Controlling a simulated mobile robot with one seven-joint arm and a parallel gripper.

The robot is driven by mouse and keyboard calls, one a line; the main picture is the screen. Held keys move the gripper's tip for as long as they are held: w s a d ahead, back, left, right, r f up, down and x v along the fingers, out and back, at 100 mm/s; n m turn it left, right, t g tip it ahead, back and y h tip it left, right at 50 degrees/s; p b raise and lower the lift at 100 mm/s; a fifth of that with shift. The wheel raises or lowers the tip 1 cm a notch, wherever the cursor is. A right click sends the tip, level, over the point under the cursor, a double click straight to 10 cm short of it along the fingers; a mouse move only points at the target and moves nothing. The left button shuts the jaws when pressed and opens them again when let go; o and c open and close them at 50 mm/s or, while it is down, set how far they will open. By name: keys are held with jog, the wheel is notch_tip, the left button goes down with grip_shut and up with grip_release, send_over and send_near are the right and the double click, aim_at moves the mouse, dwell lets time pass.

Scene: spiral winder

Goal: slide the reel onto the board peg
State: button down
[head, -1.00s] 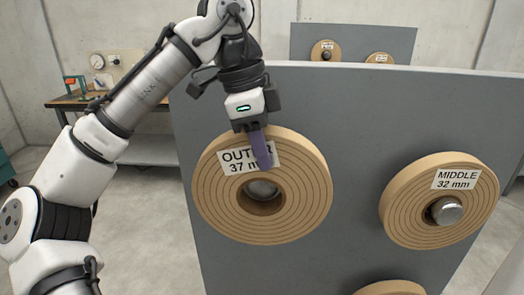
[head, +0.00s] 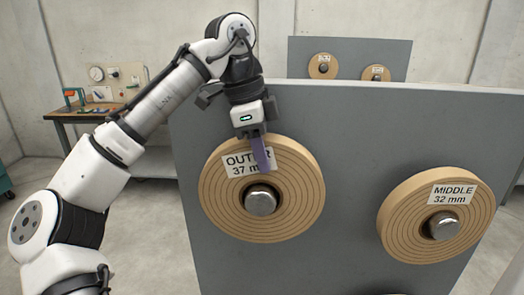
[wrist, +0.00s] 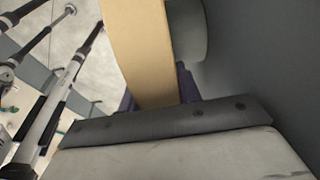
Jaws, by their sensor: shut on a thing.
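The reel labelled "OUTER 37 mm" (head: 292,200) is a tan wound disc at the front of the grey board (head: 345,130). The board peg (head: 261,200) passes through its hole, and the rounded metal end stands out in front. My gripper (head: 261,158) is at the top of the reel and shut on its rim, with one purple finger over the front face beside the label. The wrist view shows the tan rim (wrist: 140,50) between the purple fingers, with the grey board surface to the right.
A second reel labelled "MIDDLE 32 mm" (head: 415,240) sits on its own peg at the right. Part of another reel shows at the bottom edge. A farther board (head: 390,55) with two small reels and a workbench (head: 62,114) stand behind. Floor at the left is open.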

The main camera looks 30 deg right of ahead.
jog(key=c, duration=0.9)
grip_release()
jog(key=shift+c, duration=0.2)
jog(key=shift+o, duration=0.2)
jog(key=shift+f, duration=0.1)
jog(key=shift+v, duration=3.85)
